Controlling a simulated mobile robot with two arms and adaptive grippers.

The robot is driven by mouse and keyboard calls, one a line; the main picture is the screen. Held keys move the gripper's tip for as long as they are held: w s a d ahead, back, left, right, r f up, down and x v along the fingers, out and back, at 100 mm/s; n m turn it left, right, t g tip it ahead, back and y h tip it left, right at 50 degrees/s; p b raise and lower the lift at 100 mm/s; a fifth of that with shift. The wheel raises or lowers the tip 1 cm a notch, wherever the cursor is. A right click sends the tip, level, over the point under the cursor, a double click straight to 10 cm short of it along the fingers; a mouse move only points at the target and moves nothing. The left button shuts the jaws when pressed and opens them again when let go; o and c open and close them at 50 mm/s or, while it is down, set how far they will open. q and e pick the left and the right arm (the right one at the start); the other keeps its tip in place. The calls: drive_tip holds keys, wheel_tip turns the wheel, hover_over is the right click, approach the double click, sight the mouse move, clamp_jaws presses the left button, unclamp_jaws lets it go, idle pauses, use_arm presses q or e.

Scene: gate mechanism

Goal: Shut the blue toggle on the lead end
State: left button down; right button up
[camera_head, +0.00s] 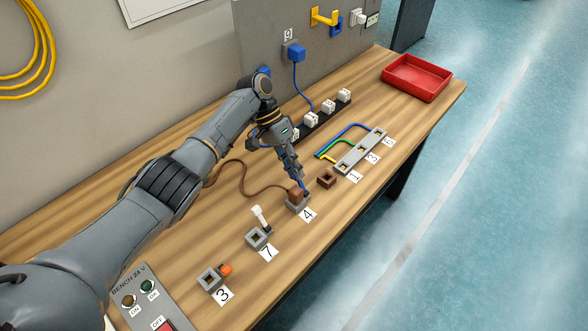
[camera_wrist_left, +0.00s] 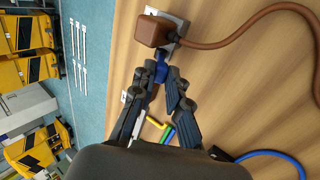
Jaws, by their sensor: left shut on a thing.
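The brown lead end (camera_head: 296,194) sits at the grey socket by label 4 on the bench. Its brown lead (camera_head: 243,180) curves away to the left. The lead end also shows at the top of the left wrist view (camera_wrist_left: 149,32). The blue toggle (camera_wrist_left: 161,71) is beside it, between my left fingertips. My left gripper (camera_head: 300,184) is low over the socket and shut on the blue toggle; it also shows in the left wrist view (camera_wrist_left: 160,84). The fingers partly hide the toggle, so its exact angle cannot be told. My right gripper is not in view.
A brown block (camera_head: 326,178) and a grey strip with coloured wires (camera_head: 361,150) lie to the right. Socket 7 with a white lever (camera_head: 259,216), socket 3 (camera_head: 210,279) and a switch panel (camera_head: 150,298) are nearer. A red tray (camera_head: 417,78) stands at the far end.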

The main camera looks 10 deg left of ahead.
use_arm(q)
drive_tip(key=c, duration=1.3)
unclamp_jaws()
drive_tip(key=v, duration=1.2)
drive_tip(key=shift+f, duration=0.1)
